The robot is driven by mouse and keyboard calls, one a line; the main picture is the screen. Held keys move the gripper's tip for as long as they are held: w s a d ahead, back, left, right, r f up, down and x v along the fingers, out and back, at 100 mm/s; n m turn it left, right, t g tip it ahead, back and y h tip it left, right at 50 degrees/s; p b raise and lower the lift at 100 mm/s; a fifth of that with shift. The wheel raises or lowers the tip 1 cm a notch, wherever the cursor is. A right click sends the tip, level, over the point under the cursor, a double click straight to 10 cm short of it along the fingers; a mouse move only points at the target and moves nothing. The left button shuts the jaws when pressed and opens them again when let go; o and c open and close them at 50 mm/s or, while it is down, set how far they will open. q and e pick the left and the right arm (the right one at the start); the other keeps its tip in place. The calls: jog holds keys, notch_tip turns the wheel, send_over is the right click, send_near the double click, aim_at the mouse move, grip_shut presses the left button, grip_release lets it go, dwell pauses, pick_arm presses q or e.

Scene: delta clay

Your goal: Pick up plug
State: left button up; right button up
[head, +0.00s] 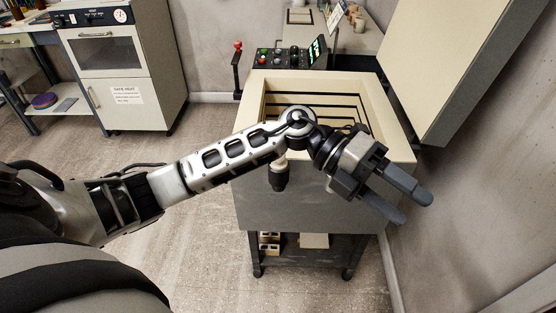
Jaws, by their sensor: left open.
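My left gripper (412,208) is open and empty, over the right front corner of a top-loading kiln (322,205). Its two grey fingers point down and to the right. A short stubby piece (279,176), pale above and dark below, shows at the kiln's front just under my left forearm. It may be the plug, but I cannot tell for sure. The gripper is well to the right of it, not touching it. My forearm hides part of the kiln's opening and front. My right gripper is not in view.
The kiln's thick lid (450,65) stands open at the right, close to the wall. A control box (290,57) with buttons and a red-knobbed lever sits behind the kiln. A white oven cabinet (118,75) stands at the back left. The floor (200,245) left of the kiln is clear.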

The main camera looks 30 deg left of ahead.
pick_arm(q)
jog(key=w+a+f+m+y, duration=0.15)
jog(key=w+a+y, duration=0.35)
jog(key=a+y, duration=0.55)
notch_tip(320, 180, up, 5)
jog(key=n+t+y, duration=0.2)
jog(key=y, duration=0.3)
send_over(279, 163)
notch_tip(279, 163, down, 9)
jog(key=shift+w+a+r+p, duration=0.1)
jog(key=shift+r+p, duration=0.1)
jog(key=shift+p, duration=0.15)
jog(key=shift+w+a+f+p, duration=0.15)
jog(key=shift+f+p, duration=0.1)
jog(key=shift+f, duration=1.35)
jog(key=shift+w+a+f+p, duration=0.1)
jog(key=shift+w+f+p, duration=0.1)
jog(key=shift+f, duration=1.4)
jog(key=c, duration=1.1)
